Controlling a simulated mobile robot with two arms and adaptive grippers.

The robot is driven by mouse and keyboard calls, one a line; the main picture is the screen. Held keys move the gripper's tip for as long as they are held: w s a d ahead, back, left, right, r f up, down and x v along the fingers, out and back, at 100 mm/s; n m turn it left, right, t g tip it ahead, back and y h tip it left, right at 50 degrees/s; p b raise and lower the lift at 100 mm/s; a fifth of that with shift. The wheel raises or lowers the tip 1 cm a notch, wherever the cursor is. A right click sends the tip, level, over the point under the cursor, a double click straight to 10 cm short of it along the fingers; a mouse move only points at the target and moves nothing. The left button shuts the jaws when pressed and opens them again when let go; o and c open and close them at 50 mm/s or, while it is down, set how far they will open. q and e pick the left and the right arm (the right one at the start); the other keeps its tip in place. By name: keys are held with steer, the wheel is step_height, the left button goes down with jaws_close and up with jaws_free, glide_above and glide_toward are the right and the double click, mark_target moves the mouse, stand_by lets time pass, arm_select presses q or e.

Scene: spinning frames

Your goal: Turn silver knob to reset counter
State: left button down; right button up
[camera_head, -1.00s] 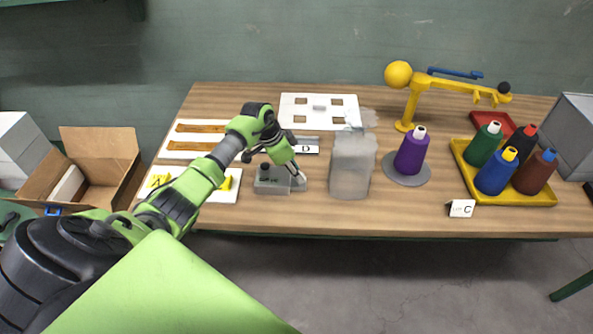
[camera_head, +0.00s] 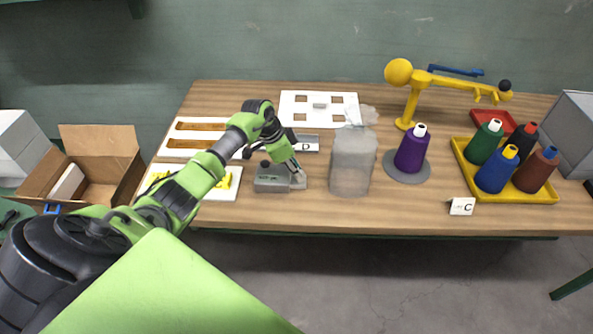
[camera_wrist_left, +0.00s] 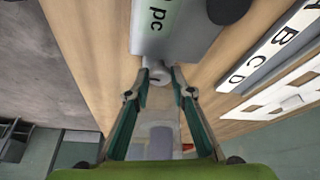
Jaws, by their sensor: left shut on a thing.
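The counter (camera_head: 271,179) is a small grey box near the front edge of the table, left of the middle. In the left wrist view its light casing (camera_wrist_left: 175,32) with the letters "pc" fills the top. The silver knob (camera_wrist_left: 158,76) sticks out of the side of the counter that faces my gripper. My left gripper (camera_head: 298,180) is at the right side of the counter in the head view. In the left wrist view its two fingertips (camera_wrist_left: 160,73) are shut on the knob, one on each side. The counter's number display cannot be made out. My right gripper is not in view.
A translucent grey block (camera_head: 352,165) stands just right of my gripper. Right of it are a purple spool (camera_head: 412,152), a yellow stand (camera_head: 411,107) and a yellow tray (camera_head: 515,197) with several spools. White boards (camera_head: 320,97) lie behind and left.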

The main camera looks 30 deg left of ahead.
arm_select(q)
steer(key=m+b, duration=0.1)
steer(key=m+g+b, duration=0.1)
steer(key=m, duration=0.1)
steer(key=shift+w+a+f+h, duration=0.1)
steer(key=shift+w+a+h, duration=0.1)
steer(key=shift+h, duration=0.2)
steer(key=m+g+b, duration=0.1)
steer(key=m+b, duration=0.3)
steer(key=shift+w+h+b, duration=0.15)
steer(key=shift+h+b, duration=0.15)
steer(key=shift+b, duration=0.05)
steer(key=shift+m+g+b, duration=0.7)
steer(key=shift+m+b, duration=0.6)
steer(key=c, duration=2)
jaws_free()
steer(key=shift+c, duration=0.2)
